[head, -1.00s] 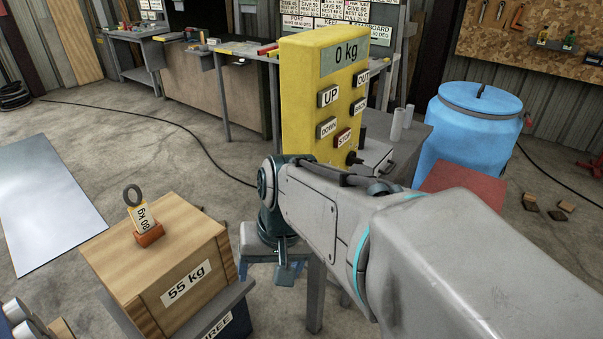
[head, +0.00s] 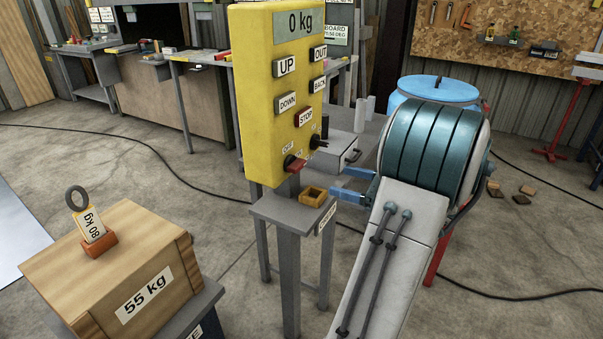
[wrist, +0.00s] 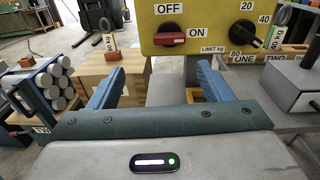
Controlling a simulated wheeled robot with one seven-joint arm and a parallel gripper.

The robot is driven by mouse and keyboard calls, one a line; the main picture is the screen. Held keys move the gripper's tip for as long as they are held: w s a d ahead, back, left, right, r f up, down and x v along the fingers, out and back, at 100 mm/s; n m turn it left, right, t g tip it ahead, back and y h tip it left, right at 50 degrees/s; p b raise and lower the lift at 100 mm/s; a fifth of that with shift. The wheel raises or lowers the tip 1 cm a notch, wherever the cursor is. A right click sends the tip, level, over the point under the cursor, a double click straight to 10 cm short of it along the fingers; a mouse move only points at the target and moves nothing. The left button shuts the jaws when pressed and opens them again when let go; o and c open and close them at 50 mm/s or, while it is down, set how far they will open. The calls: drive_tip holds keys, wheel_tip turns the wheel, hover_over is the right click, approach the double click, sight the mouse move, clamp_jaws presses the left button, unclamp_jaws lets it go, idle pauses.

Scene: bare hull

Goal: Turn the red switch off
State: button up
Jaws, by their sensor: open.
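The red switch (head: 295,164) is low on the front of the yellow control box (head: 250,95). In the wrist view the red switch (wrist: 171,37) lies roughly level, with OFF printed above it and ON at its right. My gripper (head: 337,181) is to the right of the switch in the head view, apart from it. In the wrist view my gripper (wrist: 160,80) is open and empty, its two blue fingers spread below the switch. Nothing hides the switch there.
A black limit knob (wrist: 250,40) is right of the switch. A small yellow-orange tray (head: 313,196) sits on the grey stand under the box. A wooden 55 kg crate (head: 120,270) stands at left. A grey case (head: 335,152) and blue barrel (head: 440,88) are behind.

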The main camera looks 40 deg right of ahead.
sight(302, 166)
drive_tip(key=shift+m+t+h, duration=0.3)
drive_tip(key=shift+m, duration=0.1)
drive_tip(key=x, duration=0.8)
drive_tip(key=d+p+x, duration=0.1)
drive_tip(key=x, duration=0.3)
drive_tip(key=shift+w+a, duration=0.2)
drive_tip(key=shift+w, duration=0.3)
drive_tip(key=c, duration=1)
